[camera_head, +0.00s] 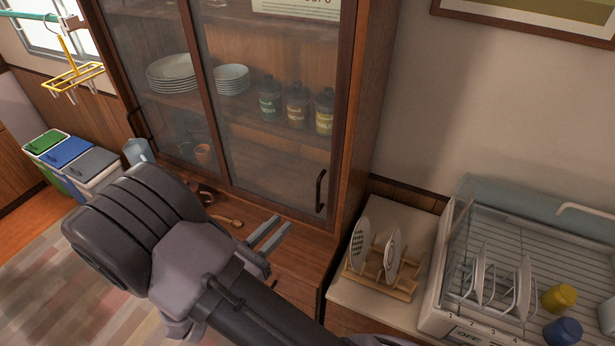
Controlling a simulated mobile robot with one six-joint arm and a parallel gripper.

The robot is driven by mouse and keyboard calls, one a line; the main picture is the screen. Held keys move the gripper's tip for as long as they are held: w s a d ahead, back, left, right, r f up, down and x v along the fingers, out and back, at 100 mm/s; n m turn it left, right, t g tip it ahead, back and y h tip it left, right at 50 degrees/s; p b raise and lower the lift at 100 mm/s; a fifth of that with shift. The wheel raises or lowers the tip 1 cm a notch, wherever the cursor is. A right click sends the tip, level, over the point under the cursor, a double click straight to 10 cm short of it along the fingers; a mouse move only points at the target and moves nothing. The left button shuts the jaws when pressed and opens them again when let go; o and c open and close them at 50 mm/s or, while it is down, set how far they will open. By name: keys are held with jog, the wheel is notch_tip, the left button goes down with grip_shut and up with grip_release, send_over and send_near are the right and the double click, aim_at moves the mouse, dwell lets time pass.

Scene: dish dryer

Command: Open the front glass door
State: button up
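A wooden cabinet has two glass door panels, a left one (153,70) and a right one (265,150). Both look shut, and plates and jars show behind the glass. A dark upright handle (320,191) is at the lower right of the right panel. Another dark handle (138,124) is at the lower left of the left panel. My gripper (281,228) is in front of the cabinet's lower part, left of and below the right handle. Its two fingers are apart with nothing between them, and it does not touch the handle.
A wooden rack (378,277) with plates stands on the counter (409,222) right of the cabinet. A dish dryer (437,317) with dishes and cups is at the far right. Several bins (95,165) stand at the left. A wooden spoon (228,220) lies on the cabinet ledge.

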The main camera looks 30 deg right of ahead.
aim_at(317, 189)
jog(key=b+x, duration=0.1)
jog(key=x, duration=1.4)
jog(key=shift+d+b, duration=0.35)
jog(key=shift+d, duration=0.1)
jog(key=shift+w, duration=0.1)
jog(key=shift+c, duration=0.2)
grip_shut()
